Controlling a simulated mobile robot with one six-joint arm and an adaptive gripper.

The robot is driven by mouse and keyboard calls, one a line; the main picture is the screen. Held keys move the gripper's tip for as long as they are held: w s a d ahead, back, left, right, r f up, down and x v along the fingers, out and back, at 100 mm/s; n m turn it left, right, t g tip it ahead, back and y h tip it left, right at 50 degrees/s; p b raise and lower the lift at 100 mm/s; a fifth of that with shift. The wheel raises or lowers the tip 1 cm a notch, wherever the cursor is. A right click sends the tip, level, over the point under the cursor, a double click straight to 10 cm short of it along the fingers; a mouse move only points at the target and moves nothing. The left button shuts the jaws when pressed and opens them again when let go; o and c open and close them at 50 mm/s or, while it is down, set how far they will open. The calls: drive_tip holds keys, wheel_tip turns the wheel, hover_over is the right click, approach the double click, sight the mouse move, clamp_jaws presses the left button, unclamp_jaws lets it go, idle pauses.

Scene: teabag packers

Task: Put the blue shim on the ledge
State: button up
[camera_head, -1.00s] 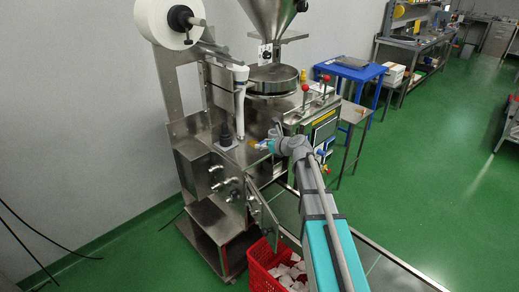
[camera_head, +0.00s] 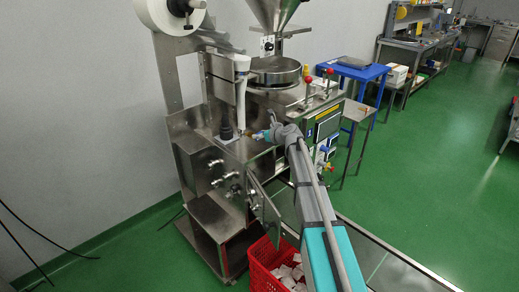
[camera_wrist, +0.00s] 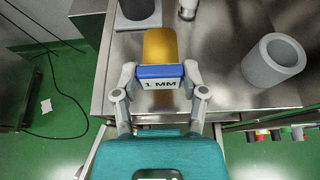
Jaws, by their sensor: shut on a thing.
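The blue shim (camera_wrist: 160,72), marked "1 MM", is held between the two fingertips of my gripper (camera_wrist: 158,80) in the wrist view. A yellow-gold rounded piece (camera_wrist: 160,46) shows directly beyond the shim; I cannot tell whether they touch. The steel ledge (camera_wrist: 120,82) of the machine lies beneath and beyond the fingers. In the head view my gripper (camera_head: 262,135) is at the front of the machine's steel top, right of a dark upright cylinder (camera_head: 226,127). The shim is too small to make out clearly there.
A grey hollow cylinder (camera_wrist: 272,60) stands on the steel to the right in the wrist view. Below the machine, a red crate (camera_head: 262,262) holds white packets.

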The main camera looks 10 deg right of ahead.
sight(259, 149)
drive_tip(key=shift+w+f+b, duration=0.55)
drive_tip(key=shift+w+f, duration=0.25)
drive_tip(key=shift+f, duration=0.15)
drive_tip(key=shift+w+f+b, duration=0.45)
drive_tip(key=shift+f+b, duration=1.6)
drive_tip(key=shift+f, duration=0.1)
drive_tip(key=o, duration=1.1)
